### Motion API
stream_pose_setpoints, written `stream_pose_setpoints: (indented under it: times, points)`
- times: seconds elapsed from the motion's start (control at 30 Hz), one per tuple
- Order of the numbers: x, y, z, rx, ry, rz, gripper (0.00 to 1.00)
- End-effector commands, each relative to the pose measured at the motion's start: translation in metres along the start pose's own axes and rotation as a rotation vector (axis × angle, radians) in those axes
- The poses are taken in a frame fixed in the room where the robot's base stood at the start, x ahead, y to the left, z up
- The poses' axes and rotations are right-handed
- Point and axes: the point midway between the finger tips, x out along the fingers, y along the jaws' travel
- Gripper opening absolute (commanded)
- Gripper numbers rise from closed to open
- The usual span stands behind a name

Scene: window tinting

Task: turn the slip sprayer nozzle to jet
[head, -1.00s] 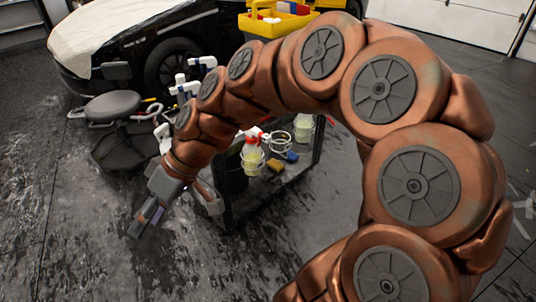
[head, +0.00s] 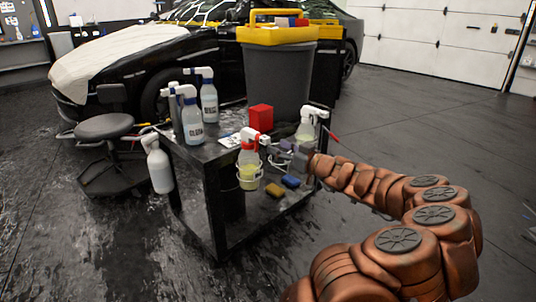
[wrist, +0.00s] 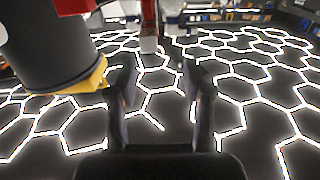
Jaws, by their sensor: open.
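In the head view my gripper (head: 281,152) is at the right end of the cart's near side. Its fingers point left toward a sprayer with a white head, red parts and pale yellow liquid (head: 248,157), seated in a ring holder on the cart's side. The fingertips are close to its head; I cannot tell if they touch. In the wrist view the gripper (wrist: 160,95) is open, with nothing visible between its fingers. A similar sprayer with pale liquid (head: 306,128) stands behind my gripper. No label on either of these two is readable, nor is a nozzle setting.
The black cart (head: 212,185) carries labelled spray bottles (head: 192,122) and a red box (head: 261,117). A white sprayer (head: 159,168) hangs at its left. A grey bin (head: 275,78) with a yellow caddy stands behind. A stool (head: 107,127) is left. Floor at right is open.

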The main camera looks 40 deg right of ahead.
Motion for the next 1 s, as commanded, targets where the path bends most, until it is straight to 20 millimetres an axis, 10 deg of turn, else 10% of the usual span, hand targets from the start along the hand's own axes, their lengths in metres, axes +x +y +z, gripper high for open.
stream_pose_setpoints:
  times: [1.0]
  points:
    - [0.071,0.015,0.009,-0.009,0.002,0.031,0.5]
